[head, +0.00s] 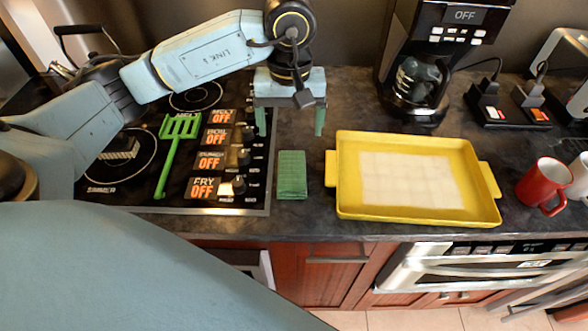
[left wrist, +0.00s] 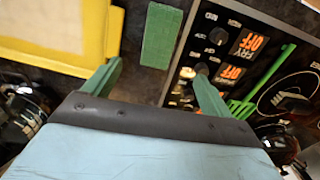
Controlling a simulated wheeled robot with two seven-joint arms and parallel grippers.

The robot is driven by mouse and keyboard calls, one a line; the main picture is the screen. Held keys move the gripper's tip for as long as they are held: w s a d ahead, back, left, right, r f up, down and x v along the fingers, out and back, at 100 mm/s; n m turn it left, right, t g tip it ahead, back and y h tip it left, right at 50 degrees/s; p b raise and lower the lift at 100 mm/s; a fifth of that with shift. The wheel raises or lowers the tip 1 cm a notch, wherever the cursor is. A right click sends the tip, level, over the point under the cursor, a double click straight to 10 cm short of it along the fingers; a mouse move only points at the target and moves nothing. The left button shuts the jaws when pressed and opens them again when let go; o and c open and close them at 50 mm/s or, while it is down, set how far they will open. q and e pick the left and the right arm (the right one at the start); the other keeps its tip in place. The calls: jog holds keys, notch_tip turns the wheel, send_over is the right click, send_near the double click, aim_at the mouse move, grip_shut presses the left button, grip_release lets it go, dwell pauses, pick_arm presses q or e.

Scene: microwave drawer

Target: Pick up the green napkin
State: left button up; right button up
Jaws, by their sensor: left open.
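The green napkin (head: 292,174) lies folded flat on the dark counter, between the stove's right edge and the yellow tray. It also shows in the left wrist view (left wrist: 161,36), beyond and between the fingertips. My left gripper (head: 291,122) is open and empty, with its green fingers pointing down. In the head view it is above and behind the napkin, apart from it. In the left wrist view its two fingers (left wrist: 157,70) are spread wide. My right gripper is not in view.
A yellow tray (head: 346,206) stands close right of the napkin. A stove (head: 230,205) with a green spatula (head: 168,160) is at left. A coffee maker (head: 418,75) is behind, and a red mug (head: 543,185) at right. The counter's front edge is just before the napkin.

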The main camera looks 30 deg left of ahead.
aim_at(292, 168)
pick_arm(q)
notch_tip(292, 168, down, 12)
jog(key=shift+d+f+p, duration=0.1)
jog(key=shift+p, duration=0.3)
jog(key=shift+c, duration=0.5)
jog(key=c, duration=1)
